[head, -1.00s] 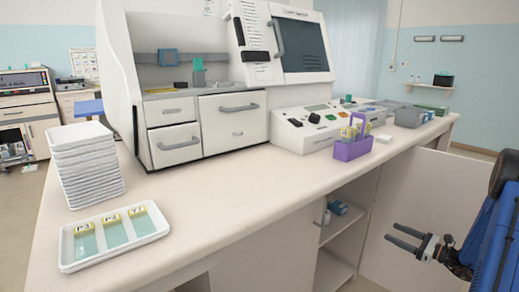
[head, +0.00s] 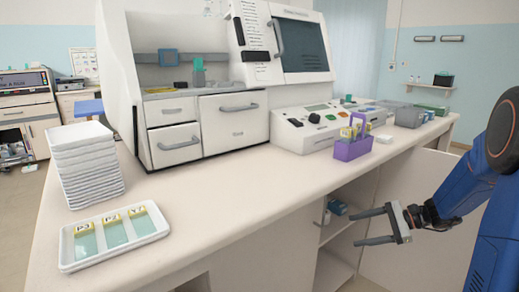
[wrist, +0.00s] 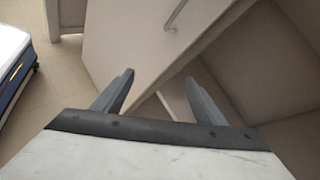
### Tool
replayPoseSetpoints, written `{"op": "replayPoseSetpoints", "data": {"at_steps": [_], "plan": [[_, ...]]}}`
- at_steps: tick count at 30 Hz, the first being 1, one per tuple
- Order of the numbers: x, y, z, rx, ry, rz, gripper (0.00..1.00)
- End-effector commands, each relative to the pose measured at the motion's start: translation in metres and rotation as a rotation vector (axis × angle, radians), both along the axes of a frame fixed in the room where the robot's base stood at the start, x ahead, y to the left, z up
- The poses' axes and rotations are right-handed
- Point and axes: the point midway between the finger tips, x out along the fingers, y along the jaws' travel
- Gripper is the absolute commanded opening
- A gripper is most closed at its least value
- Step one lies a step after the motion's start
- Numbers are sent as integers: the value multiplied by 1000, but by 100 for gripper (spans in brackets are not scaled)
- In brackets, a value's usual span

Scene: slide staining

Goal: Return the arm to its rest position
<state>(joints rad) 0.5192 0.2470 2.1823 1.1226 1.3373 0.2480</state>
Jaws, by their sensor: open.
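My gripper (head: 366,226) is open and empty, in front of the bench at the right of the head view. It is below the worktop's height, by the open cupboard. In the wrist view, its two fingers (wrist: 158,92) stand wide apart with nothing between them. My blue arm runs from the gripper to the right edge of the head view.
The bench (head: 250,208) has an open cupboard with shelves (head: 335,268) and a swung-out door (head: 400,268). A purple rack (head: 352,150) stands near the worktop's edge. A tray of slides (head: 118,256) and stacked white trays (head: 88,170) are at the left.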

Motion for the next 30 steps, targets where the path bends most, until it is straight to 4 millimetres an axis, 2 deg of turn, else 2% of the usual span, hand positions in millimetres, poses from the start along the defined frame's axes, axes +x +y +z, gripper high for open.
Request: {"op": "replayPoseSetpoints", "data": {"at_steps": [1, 6, 15, 22, 30], "plan": [[-12, 13, 8, -42, -18, 41, 65], [-53, 43, 22, -183, -70, 171, 65], [-124, 77, 40, -435, -183, 390, 65], [-177, 88, 48, -628, -284, 549, 65], [-231, 88, 55, -857, -419, 722, 65]]}}
